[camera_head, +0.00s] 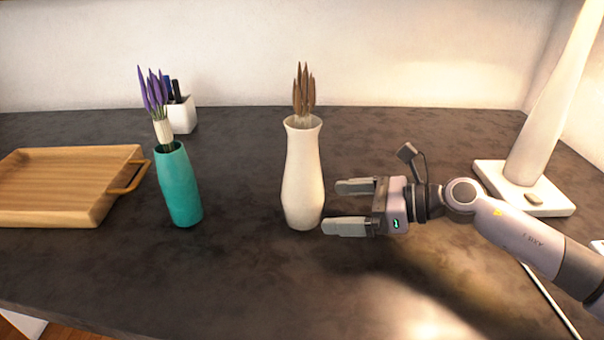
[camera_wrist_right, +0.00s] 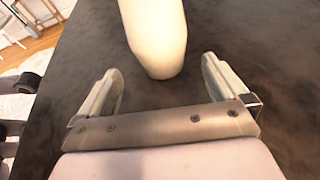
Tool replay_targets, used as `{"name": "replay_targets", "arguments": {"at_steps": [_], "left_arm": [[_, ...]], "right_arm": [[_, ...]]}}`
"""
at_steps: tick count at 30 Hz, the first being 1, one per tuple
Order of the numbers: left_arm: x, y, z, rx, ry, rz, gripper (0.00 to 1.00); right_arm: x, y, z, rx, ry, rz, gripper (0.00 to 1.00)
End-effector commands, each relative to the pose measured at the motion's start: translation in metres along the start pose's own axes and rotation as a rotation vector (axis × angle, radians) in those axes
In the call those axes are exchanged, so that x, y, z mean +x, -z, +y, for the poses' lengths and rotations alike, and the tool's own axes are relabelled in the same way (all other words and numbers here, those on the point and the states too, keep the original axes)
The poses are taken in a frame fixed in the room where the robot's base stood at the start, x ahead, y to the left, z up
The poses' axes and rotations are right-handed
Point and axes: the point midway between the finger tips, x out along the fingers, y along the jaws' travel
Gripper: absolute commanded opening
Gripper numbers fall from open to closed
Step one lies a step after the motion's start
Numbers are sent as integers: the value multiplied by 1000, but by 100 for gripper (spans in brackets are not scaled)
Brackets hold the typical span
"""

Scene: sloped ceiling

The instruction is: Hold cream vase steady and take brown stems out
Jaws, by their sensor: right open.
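The cream vase (camera_head: 302,178) stands upright near the middle of the dark table, and its lower part shows in the right wrist view (camera_wrist_right: 157,40). The brown stems (camera_head: 305,92) stand in its mouth; their lower ends are hidden inside. My right gripper (camera_head: 340,207) is open and empty, just right of the vase's lower body, with its fingers pointing at it. In the right wrist view the vase is ahead of and between the two spread fingertips (camera_wrist_right: 160,72), apart from both. My left gripper is not in view.
A teal vase (camera_head: 178,187) with purple flowers (camera_head: 153,95) stands to the left. Beyond are a wooden tray (camera_head: 65,175) and a white pen holder (camera_head: 181,116). A white lamp base (camera_head: 524,187) is at the right. The table (camera_head: 240,260) in front is clear.

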Motion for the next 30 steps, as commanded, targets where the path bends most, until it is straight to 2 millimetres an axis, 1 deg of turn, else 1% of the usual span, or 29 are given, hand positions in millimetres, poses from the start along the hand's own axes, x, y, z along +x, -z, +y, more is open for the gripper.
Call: {"name": "replay_targets", "arguments": {"at_steps": [1,6,12,18,27,28,29,30], "left_arm": [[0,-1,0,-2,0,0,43],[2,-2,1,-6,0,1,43],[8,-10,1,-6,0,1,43],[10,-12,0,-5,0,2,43],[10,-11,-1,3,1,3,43],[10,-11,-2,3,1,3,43],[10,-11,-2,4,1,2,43],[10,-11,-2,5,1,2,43]], "right_arm": [[9,0,0,0,-2,-1,100],[34,0,0,0,-2,-1,100],[58,1,0,0,-1,-1,100],[69,0,0,0,1,-1,100],[70,0,0,1,1,0,100],[70,0,0,1,1,0,97],[70,0,0,1,1,0,87],[70,0,0,1,1,0,74]]}}
